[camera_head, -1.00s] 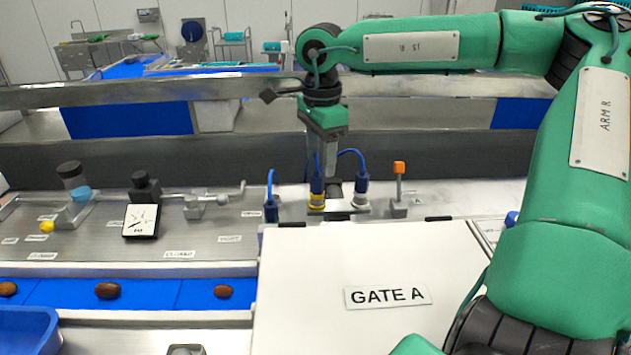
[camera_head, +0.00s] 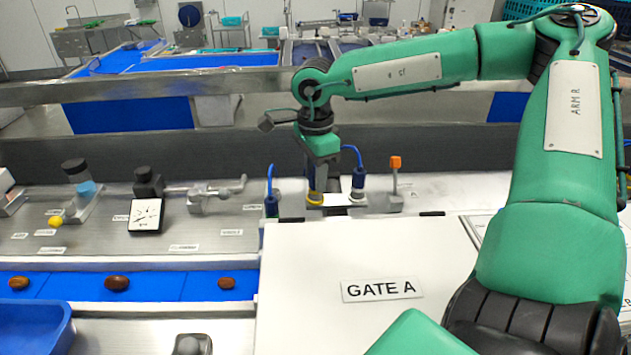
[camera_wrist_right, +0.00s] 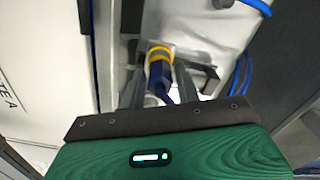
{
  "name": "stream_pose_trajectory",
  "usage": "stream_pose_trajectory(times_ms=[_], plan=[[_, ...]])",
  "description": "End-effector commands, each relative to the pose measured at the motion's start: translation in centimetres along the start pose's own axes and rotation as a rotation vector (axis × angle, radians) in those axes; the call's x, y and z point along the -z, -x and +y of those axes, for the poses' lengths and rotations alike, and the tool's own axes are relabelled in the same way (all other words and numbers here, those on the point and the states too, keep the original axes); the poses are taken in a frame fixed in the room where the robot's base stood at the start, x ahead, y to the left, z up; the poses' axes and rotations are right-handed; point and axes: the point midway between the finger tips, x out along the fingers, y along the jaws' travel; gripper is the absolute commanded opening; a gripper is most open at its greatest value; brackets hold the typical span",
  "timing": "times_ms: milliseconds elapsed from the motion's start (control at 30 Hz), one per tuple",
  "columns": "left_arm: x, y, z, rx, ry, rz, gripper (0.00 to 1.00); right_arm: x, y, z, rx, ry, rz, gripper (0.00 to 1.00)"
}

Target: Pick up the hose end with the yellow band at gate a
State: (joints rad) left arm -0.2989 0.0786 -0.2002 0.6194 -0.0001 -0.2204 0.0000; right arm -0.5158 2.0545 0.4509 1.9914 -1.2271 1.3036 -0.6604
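The hose end with the yellow band (camera_head: 315,199) stands upright on a small bracket behind the white GATE A panel (camera_head: 380,250). My right gripper (camera_head: 316,182) is directly over it, pointing down, and covers most of its blue upper part in the head view. In the right wrist view the blue body and yellow band (camera_wrist_right: 158,54) lie between my two fingers (camera_wrist_right: 160,85). The fingers are apart, with a gap visible beside the hose end, so the gripper looks open around it. My left gripper is not in view.
A blue hose end with a pale band (camera_head: 357,193) stands close on the right. Another blue hose (camera_head: 270,190) stands on the left. An orange-topped lever (camera_head: 395,175) is further right. A gauge (camera_head: 146,216) and pipe fittings are on the left.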

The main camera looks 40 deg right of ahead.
Motion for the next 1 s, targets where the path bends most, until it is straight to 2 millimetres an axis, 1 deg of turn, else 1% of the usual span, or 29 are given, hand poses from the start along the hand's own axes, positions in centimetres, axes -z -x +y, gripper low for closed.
stream_pose_trajectory(times_ms=[33, 133, 167, 467, 667, 767, 867, 1000], plan=[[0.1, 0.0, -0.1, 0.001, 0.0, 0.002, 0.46, 0.0, 0.0, 0.0, 0.0, 0.0, 0.0, 0.23], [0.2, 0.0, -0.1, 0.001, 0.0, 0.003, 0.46, 0.0, 0.0, 0.0, 0.0, 0.0, 0.0, 0.03], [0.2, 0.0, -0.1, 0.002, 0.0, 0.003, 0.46, 0.0, 0.0, 0.0, 0.0, 0.0, 0.0, 0.0], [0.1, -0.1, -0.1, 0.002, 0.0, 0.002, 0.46, 0.0, 0.2, 0.0, 0.001, 0.0, 0.0, 0.0], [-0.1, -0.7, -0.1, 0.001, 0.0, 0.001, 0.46, 0.0, 1.2, -0.1, 0.004, 0.0, 0.0, 0.0], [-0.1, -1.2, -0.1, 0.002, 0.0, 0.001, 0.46, -0.1, 2.4, -0.1, 0.005, 0.0, 0.0, 0.0], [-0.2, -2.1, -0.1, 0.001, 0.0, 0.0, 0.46, 0.0, 4.3, -0.2, 0.008, -0.001, 0.0, 0.0], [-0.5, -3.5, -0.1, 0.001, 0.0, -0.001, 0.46, 0.0, 7.9, -0.1, 0.009, -0.001, 0.0, 0.0]])
